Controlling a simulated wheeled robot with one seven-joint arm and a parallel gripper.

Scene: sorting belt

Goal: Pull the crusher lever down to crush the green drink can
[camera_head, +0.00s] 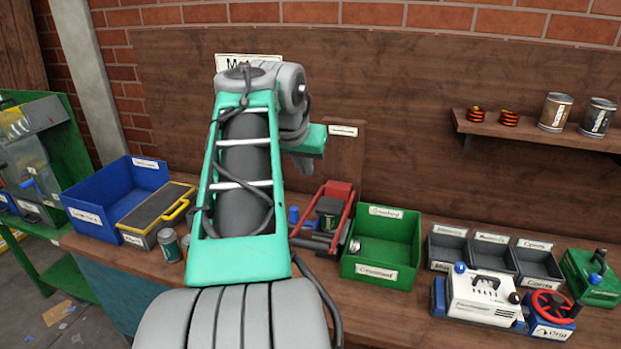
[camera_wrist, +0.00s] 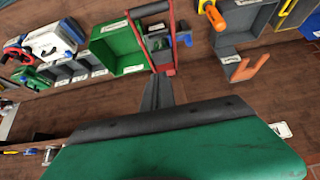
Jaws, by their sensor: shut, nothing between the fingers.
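The crusher (camera_head: 340,190) stands on the bench left of the green bin, with a red frame and red top. Its red lever arms (camera_head: 349,225) slope down toward the bench's front, ending in a dark grey crossbar (camera_head: 316,243). In the wrist view the lever's crossbar (camera_wrist: 150,8) is at the top edge. A dark greenish shape (camera_head: 328,207) sits inside the frame; I cannot tell whether it is the green can. My gripper (camera_wrist: 158,80) is shut and empty, apart from the crossbar, above the crusher's back side.
The green bin (camera_head: 404,238) stands right of the crusher. Small grey bins (camera_head: 447,250) and a white device (camera_head: 482,296) are farther right. A shelf (camera_head: 550,136) juts from the back board.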

